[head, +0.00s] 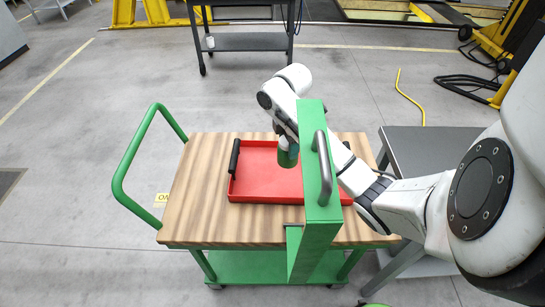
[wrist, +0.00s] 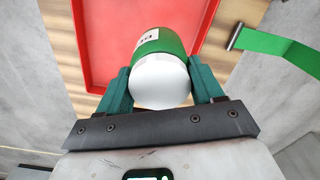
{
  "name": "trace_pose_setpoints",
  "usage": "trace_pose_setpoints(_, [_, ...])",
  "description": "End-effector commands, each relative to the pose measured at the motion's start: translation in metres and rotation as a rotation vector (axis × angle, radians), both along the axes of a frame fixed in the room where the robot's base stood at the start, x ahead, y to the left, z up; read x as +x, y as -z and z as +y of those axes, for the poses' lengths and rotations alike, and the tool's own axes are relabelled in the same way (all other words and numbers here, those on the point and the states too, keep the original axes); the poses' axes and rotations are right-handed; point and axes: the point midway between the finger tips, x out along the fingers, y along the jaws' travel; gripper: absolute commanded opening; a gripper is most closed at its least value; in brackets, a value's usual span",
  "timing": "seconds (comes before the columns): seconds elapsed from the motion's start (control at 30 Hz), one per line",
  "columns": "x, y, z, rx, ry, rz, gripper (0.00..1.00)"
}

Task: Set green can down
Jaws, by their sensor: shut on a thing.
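The green can (head: 288,156) is green with a white end and some dark lettering on its side. My gripper (head: 285,134) is shut on it from above. In the wrist view the can (wrist: 160,70) sits between the two teal fingers of my gripper (wrist: 162,88), white end toward the camera. The can appears over the red tray (head: 250,190), inside its rim outline. I cannot tell whether its far end touches the tray floor. The tray floor in view is otherwise bare.
The tray lies on a wood-topped green cart (head: 195,205) with a green handle at left. A green bar with a grey handle (head: 323,168) covers the tray's right part. A grey table (head: 425,145) stands at right, a dark cart (head: 245,42) behind.

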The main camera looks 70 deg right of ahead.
Motion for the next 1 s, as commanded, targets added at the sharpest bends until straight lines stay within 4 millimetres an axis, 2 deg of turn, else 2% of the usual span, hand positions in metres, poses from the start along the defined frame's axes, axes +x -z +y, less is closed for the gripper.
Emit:
trace_pose_setpoints(0.03, [0.009, 0.010, -0.005, -0.004, -0.004, 0.001, 0.24])
trace_pose_setpoints(0.1, [0.020, 0.016, -0.013, -0.003, -0.003, 0.000, 0.24])
trace_pose_setpoints(0.17, [0.028, 0.013, -0.020, -0.002, -0.003, 0.002, 0.24])
trace_pose_setpoints(0.27, [0.041, 0.019, -0.030, -0.003, 0.000, 0.003, 0.24])
trace_pose_setpoints(0.5, [0.065, 0.057, -0.046, -0.003, -0.001, 0.003, 0.24])
trace_pose_setpoints(0.6, [0.072, 0.068, -0.050, -0.001, -0.002, 0.002, 0.24])
trace_pose_setpoints(0.87, [0.080, 0.081, -0.056, -0.001, -0.001, 0.001, 0.24])
trace_pose_setpoints(1.0, [0.079, 0.099, -0.057, -0.001, 0.000, 0.004, 0.24])
